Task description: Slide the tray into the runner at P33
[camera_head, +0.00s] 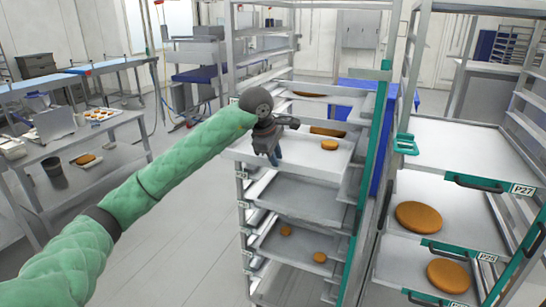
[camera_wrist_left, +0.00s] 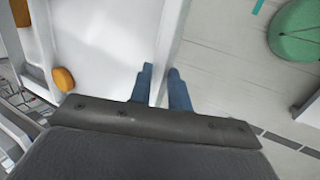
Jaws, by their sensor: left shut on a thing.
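The tray (camera_head: 310,165) is pale and shallow. It sits level at an upper runner of the middle rack (camera_head: 240,215), with its front edge out toward me. An orange-brown round (camera_head: 329,145) lies on it. My left gripper (camera_head: 275,158) is at the tray's near edge, shut on its rim. In the left wrist view the blue fingers (camera_wrist_left: 162,90) stand on either side of the rim, and the tray floor (camera_wrist_left: 105,40) shows with a round (camera_wrist_left: 65,78) on it. I cannot read a P33 label. My right gripper is out of view.
Lower trays (camera_head: 300,243) in the middle rack hold small rounds. Another rack at right has trays with large rounds (camera_head: 418,216) and labels such as P27 (camera_head: 523,189). A green upright (camera_head: 370,180) stands at the middle rack's right. Open floor (camera_head: 180,230) lies at left.

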